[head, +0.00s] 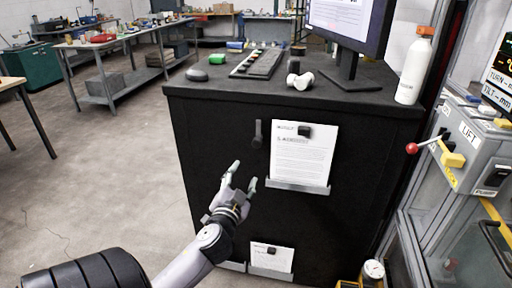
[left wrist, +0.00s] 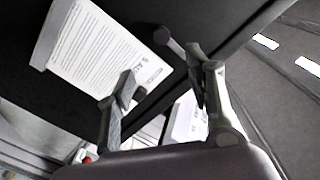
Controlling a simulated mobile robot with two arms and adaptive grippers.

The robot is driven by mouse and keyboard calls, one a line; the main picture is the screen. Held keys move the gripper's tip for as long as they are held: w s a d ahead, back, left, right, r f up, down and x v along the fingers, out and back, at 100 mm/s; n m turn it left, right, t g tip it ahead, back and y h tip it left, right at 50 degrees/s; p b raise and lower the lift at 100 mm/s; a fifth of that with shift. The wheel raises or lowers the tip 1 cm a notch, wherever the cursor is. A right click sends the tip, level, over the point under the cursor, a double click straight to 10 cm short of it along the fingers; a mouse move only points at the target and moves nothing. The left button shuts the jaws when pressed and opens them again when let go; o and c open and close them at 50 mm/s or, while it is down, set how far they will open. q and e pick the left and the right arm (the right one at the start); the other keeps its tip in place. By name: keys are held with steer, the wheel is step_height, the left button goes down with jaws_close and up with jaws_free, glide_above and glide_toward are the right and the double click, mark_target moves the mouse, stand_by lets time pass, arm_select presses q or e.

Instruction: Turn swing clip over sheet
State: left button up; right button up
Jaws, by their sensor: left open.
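A white printed sheet (head: 303,158) stands in a grey ledge on the front of the black cabinet, with a small black block (head: 304,131) at its top. The dark swing clip (head: 258,133) hangs upright on the cabinet just left of the sheet, apart from it. My left gripper (head: 244,173) is open and empty, below and slightly left of the clip. In the left wrist view, the sheet (left wrist: 105,48) lies beyond the open fingers (left wrist: 160,78), and a grey bar, seemingly the clip (left wrist: 171,42), shows near the right finger, which partly covers that area. My right gripper is not in view.
A second sheet (head: 270,258) sits in a lower ledge below. A lever with a red knob (head: 412,148) is at right.

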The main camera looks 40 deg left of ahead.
mark_target(256, 145)
arm_select(q)
steer(key=p+x, duration=0.2)
steer(key=x, duration=1.5)
steer(key=shift+w+r, duration=0.1)
steer(key=shift+w, duration=0.1)
steer(key=shift+c, duration=0.4)
jaws_close()
